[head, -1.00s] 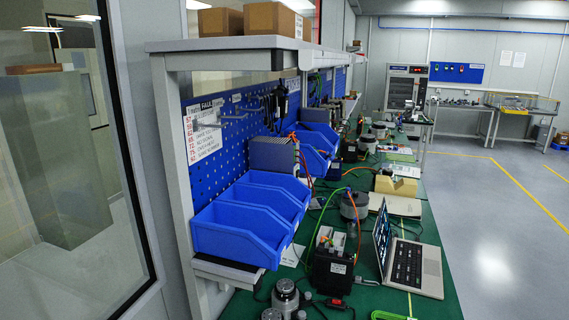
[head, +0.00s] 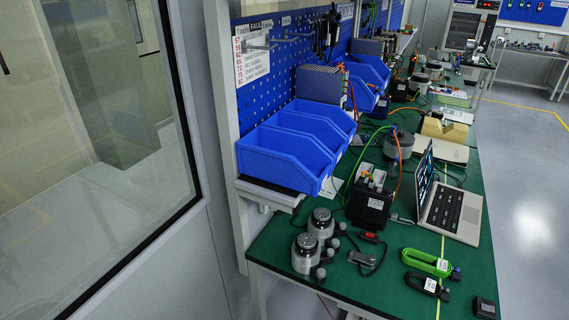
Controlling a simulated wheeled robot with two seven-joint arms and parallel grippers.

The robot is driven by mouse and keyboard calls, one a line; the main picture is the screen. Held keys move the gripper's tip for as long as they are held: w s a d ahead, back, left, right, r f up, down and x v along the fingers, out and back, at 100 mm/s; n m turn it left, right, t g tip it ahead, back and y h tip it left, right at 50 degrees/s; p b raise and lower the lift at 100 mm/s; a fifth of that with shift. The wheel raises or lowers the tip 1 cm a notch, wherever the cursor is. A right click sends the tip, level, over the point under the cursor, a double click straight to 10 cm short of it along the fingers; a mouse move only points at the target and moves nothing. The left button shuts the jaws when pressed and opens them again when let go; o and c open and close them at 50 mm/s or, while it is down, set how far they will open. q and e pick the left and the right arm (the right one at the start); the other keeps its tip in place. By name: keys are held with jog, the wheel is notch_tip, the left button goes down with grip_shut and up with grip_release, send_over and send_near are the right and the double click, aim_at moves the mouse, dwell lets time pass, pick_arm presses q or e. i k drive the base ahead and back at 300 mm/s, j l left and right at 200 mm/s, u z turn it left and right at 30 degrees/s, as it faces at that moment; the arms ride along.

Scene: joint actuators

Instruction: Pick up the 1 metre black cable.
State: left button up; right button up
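A black coiled cable (head: 421,285) with a white label lies on the green bench top near its front edge, just in front of a green coiled cable (head: 428,262) that also carries a white label. The label text is too small to read, so I cannot tell the cable's length. Another thin black lead (head: 383,255) lies farther left, by a small grey and black device. Neither of my grippers shows in the head view.
Two silver and black round actuators (head: 305,254) stand left on the green bench (head: 400,307). A black box unit (head: 369,205) and an open laptop (head: 452,208) stand behind. A small black block (head: 485,308) sits at the front right. Blue bins (head: 284,160) line the left.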

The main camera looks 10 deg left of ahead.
aim_at(431, 287)
jog(key=i+l+u, duration=0.1)
jog(key=l+u, duration=0.35)
jog(key=l, duration=0.6)
jog(key=k+l+u, duration=0.1)
jog(key=l+u, duration=0.35)
jog(key=l, duration=0.6)
